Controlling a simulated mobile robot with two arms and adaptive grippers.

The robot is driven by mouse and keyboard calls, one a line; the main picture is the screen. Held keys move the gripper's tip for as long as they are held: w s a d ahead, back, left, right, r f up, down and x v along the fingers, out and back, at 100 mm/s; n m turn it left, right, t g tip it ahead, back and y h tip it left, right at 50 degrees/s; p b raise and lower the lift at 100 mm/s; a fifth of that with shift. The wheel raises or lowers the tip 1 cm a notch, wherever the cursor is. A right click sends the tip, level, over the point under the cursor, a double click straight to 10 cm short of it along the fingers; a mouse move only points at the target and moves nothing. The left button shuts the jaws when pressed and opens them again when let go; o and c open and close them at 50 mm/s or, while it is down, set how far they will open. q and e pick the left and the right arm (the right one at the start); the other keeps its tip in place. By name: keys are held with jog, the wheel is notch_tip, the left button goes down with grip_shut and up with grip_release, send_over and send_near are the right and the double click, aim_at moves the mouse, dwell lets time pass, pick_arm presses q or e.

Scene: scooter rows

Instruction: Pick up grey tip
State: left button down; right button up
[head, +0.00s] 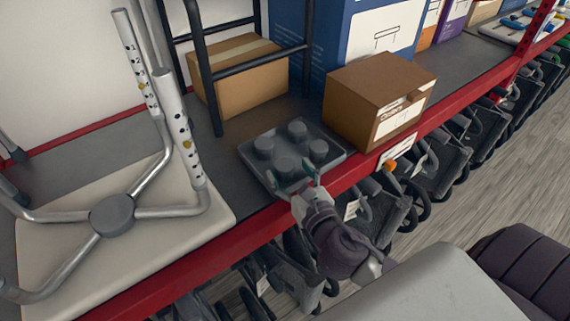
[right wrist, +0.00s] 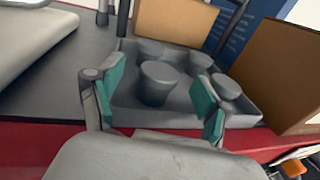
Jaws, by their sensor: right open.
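Several grey tips stand upright in a shallow grey tray (head: 335,161) on the shelf. The nearest grey tip (head: 287,167) is at the front of the tray, with others behind and beside it. My right gripper (head: 297,181) is open and empty at the tray's front edge. In the right wrist view, the same tray (right wrist: 243,118) lies ahead, and one grey tip (right wrist: 158,84) shows between the green-padded fingers (right wrist: 158,92), apart from them. Another tip (right wrist: 226,87) is partly hidden by the right finger. My left gripper is not in view.
A brown carton (head: 370,100) stands right of the tray, another carton (head: 238,75) behind it beside a black frame (head: 262,44). An upturned white seat with metal legs (head: 112,213) lies left. The red shelf edge (head: 225,252) runs in front, with folded wheeled items (head: 385,205) below.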

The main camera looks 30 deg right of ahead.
aim_at(289, 171)
jog(key=shift+w+d+f, duration=0.15)
jog(key=shift+w, duration=1.4)
jog(key=shift+s, duration=0.1)
jog(key=shift+c, duration=0.7)
jog(key=c, duration=1)
jog(key=shift+c, duration=0.2)
